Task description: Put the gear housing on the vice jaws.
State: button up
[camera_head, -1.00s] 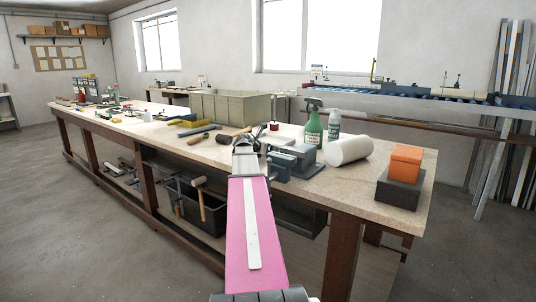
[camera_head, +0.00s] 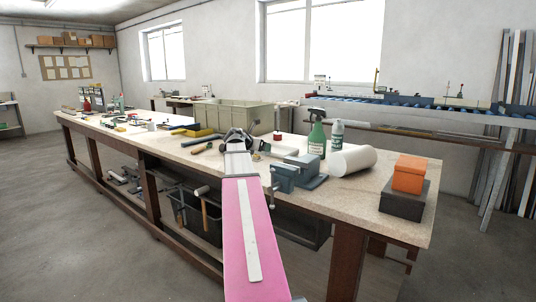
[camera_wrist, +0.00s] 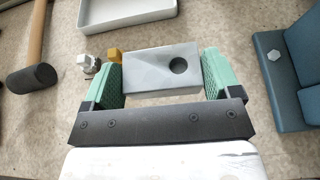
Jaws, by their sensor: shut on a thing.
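The gear housing (camera_wrist: 150,72) is a grey block with a round dark hole near its right end, in the wrist view. My gripper (camera_wrist: 164,66) is shut on it, with a green pad at each end of the block. In the head view my gripper (camera_head: 238,137) is over the bench, left of the vice, and the housing cannot be made out there. The blue-grey vice (camera_head: 286,178) stands near the bench's front edge; part of it shows at the right of the wrist view (camera_wrist: 272,88), apart from the housing.
A white tray (camera_wrist: 128,12), a mallet (camera_wrist: 32,77), a silver bolt (camera_wrist: 87,63) and a brass-coloured piece (camera_wrist: 115,55) lie around the gripper. Right of the vice are a green spray bottle (camera_head: 317,138), a white roll (camera_head: 353,161) and an orange box (camera_head: 410,173).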

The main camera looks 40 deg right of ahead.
jog(key=w+a+r, duration=0.1)
jog(key=a+r, duration=0.3)
jog(key=a, duration=0.3)
jog(key=a+f+n+t+y, duration=0.1)
jog(key=a+f, duration=0.6)
jog(key=a, duration=0.4)
jog(key=a+f+n+t, duration=0.1)
jog(key=a+f, duration=0.6)
jog(key=a, duration=0.4)
jog(key=s+a+f+n+t, duration=0.1)
jog(key=s+a+f, duration=0.1)
jog(key=a, duration=0.4)
jog(key=s+a+f, duration=0.2)
jog(key=a+f, duration=0.2)
jog(key=a, duration=0.2)
jog(key=s+a+f+n+t+y, duration=0.1)
jog(key=s+a+f, duration=0.2)
jog(key=a, duration=0.4)
jog(key=shift+f+n+t, duration=0.3)
jog(key=shift+f, duration=0.3)
jog(key=shift+s, duration=0.2)
